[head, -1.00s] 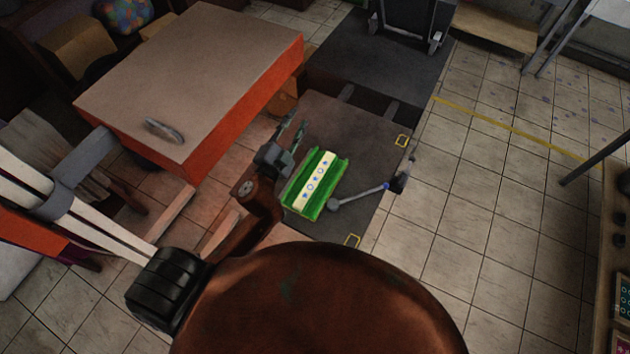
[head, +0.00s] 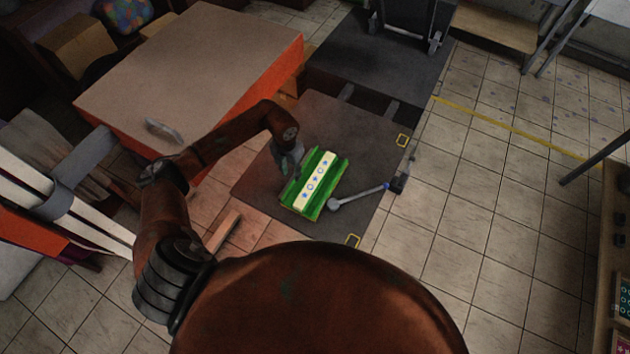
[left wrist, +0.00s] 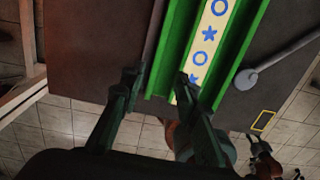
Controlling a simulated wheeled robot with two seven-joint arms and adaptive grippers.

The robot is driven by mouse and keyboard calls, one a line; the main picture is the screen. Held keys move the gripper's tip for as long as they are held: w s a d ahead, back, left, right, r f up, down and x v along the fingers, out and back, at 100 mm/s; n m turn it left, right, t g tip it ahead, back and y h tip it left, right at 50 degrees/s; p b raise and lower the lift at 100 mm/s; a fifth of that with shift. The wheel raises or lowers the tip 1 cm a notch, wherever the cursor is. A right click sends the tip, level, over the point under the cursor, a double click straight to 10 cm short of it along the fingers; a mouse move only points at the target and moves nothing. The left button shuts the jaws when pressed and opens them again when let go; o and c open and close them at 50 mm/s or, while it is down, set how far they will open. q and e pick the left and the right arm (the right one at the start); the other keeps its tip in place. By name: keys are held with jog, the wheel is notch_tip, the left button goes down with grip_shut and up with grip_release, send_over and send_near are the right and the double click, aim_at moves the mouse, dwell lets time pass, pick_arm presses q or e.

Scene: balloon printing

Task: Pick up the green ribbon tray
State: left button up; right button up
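The green ribbon tray (head: 328,172) is a ridged green channel with a white strip of blue stars and rings. It lies on the dark platform (head: 365,140), slanting from lower left to upper right. It also shows in the left wrist view (left wrist: 233,60), at the top. My left gripper (head: 291,178) is at the tray's left long edge, pointing down. In the left wrist view its fingers (left wrist: 160,80) are apart, with the tray's near-left edge in the gap between them. Contact cannot be told. My right gripper is not in view.
A grey rod with a ball end (head: 358,197) lies just right of the tray, and shows in the left wrist view (left wrist: 275,62). An orange-sided table (head: 215,55) stands at upper left with a small grey object on it. Tiled floor is clear on the right.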

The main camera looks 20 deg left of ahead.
aim_at(292, 184)
pick_arm(q)
jog(key=shift+a+f, duration=0.35)
jog(key=shift+d+f+p, duration=0.2)
jog(key=shift+f+p, duration=0.5)
jog(key=shift+f, duration=2.8)
grip_shut()
